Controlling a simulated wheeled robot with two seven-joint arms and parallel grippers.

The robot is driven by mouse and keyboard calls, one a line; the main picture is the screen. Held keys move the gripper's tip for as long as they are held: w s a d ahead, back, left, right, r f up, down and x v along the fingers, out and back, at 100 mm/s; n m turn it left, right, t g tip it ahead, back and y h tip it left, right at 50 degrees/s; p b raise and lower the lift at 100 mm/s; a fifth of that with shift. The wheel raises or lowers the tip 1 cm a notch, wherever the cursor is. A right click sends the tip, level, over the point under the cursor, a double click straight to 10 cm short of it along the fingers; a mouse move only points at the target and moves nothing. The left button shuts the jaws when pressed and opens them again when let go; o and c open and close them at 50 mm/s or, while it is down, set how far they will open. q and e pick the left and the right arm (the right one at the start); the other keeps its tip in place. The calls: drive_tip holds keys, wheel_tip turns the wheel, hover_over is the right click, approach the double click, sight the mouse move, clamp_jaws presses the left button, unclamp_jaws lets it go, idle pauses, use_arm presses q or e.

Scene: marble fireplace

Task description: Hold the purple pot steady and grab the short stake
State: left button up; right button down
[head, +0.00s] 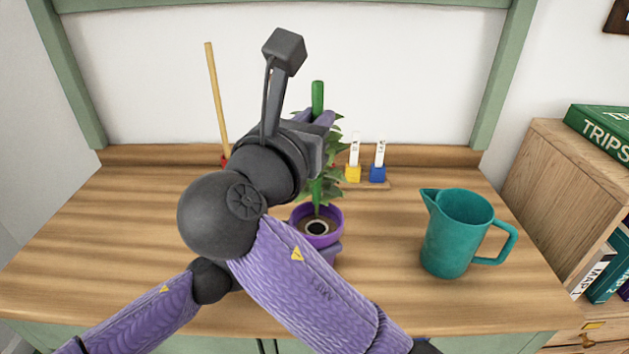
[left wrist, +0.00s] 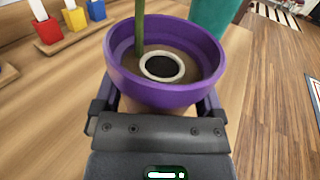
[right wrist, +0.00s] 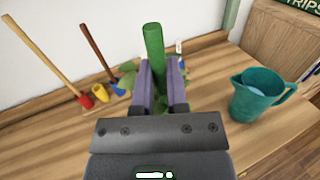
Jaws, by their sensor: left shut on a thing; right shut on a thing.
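The purple pot (head: 320,240) stands on the wooden tabletop, holding a leafy plant (head: 322,188) and a pale ring with a dark hole (left wrist: 162,67) in its soil. My left gripper (left wrist: 158,98) is shut on the pot, one finger at each side in the left wrist view. In the head view it is mostly behind my right arm. My right gripper (right wrist: 160,75) is shut on a short green stake (right wrist: 153,42), held upright above the pot beside the plant's leaves. The stake's top also shows in the head view (head: 318,93); its lower end is hidden.
A teal jug (head: 458,235) stands to the right. Behind are red, yellow and blue cups; the red (right wrist: 86,101) holds a long tan stick, the blue a brown one, and the yellow (right wrist: 100,93) looks empty. A labelled rack (left wrist: 75,35) stands at the back.

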wheel_tip(320, 180, up, 17)
drive_tip(key=shift+r, duration=0.2)
